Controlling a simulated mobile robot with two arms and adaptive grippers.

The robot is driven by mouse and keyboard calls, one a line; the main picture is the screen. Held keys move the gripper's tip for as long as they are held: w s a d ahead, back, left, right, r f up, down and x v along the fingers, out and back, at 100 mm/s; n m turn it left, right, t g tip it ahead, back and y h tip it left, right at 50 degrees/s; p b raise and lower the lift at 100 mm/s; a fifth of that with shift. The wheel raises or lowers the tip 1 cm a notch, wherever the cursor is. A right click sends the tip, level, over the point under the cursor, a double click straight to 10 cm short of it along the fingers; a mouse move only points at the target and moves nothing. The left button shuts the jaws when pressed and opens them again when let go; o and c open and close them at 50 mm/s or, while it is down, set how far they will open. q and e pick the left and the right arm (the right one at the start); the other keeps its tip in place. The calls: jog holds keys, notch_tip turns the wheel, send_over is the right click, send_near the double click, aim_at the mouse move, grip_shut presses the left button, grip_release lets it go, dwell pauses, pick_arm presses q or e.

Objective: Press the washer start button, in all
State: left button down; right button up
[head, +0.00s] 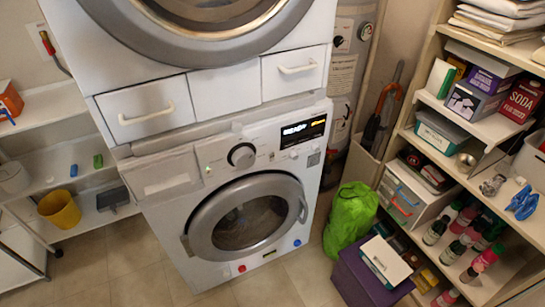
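A white front-loading washer (168,222) stands in the middle with its round grey-rimmed door (200,232) shut. Its upper panel has a silver knob (241,155) and a lit dark display (303,130) to the right. Tiny marks or buttons sit near the knob and below the display; I cannot tell which is the start button. A red dot (242,268) and a blue dot (297,243) show low on the front. Neither of my grippers is in view.
A second machine (75,45) with a round door is stacked above the washer, with white drawers (149,105) between. A green bag (349,215) and purple box (358,275) stand right of the washer. Shelves line both sides. Tiled floor (125,270) is clear at lower left.

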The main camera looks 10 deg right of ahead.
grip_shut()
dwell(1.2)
